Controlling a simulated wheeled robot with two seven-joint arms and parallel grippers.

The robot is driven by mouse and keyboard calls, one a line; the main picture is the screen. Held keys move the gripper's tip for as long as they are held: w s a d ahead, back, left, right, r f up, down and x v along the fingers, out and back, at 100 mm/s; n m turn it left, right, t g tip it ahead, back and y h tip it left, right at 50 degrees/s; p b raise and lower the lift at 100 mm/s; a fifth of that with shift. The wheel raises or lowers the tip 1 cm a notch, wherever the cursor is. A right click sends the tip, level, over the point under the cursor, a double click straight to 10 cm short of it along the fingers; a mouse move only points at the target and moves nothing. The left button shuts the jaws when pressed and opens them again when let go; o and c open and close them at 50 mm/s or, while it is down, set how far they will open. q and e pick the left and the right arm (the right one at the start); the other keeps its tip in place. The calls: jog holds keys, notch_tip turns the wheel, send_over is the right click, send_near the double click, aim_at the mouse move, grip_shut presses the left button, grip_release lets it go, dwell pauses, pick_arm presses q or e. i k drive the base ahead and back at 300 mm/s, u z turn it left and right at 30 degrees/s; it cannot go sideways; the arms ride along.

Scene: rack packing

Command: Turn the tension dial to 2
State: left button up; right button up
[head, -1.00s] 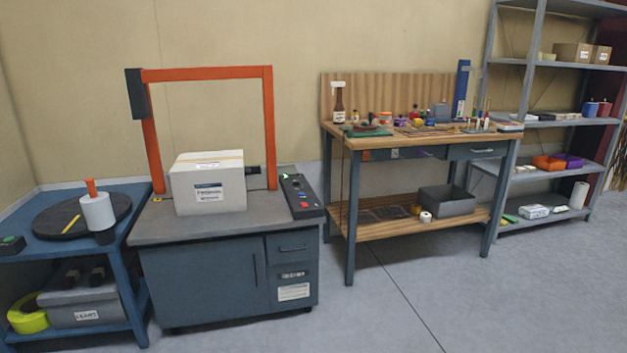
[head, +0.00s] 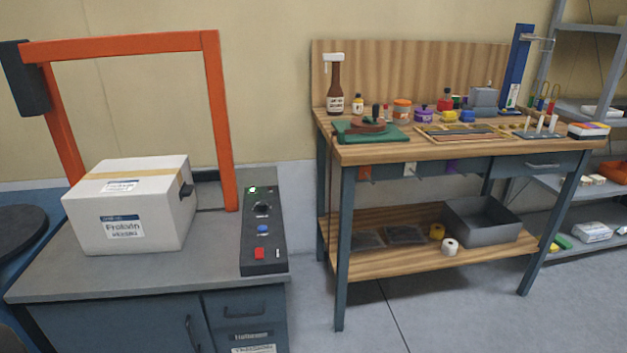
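The tension dial appears to be the black round knob (head: 262,209) on the dark control panel (head: 263,262) at the right side of the strapping machine's grey top. The panel also carries a lit green light (head: 252,190), a blue button (head: 262,229), a red button (head: 260,253) and a small white switch (head: 278,253). The dial's markings and setting are too small to read. A white carton (head: 135,205) with brown tape stands under the orange arch (head: 217,120). Neither of my grippers is in view.
A wooden workbench (head: 400,153) with bottles, jars and tools stands to the right, a grey bin (head: 489,222) on its lower shelf. A grey shelf rack (head: 590,190) is at the far right. Grey floor (head: 420,318) is clear in front of the bench.

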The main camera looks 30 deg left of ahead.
aim_at(261, 205)
jog(key=u, duration=0.45)
jog(key=i, duration=1.35)
jog(key=u, duration=1.8)
jog(key=i, duration=0.55)
jog(key=u, duration=0.35)
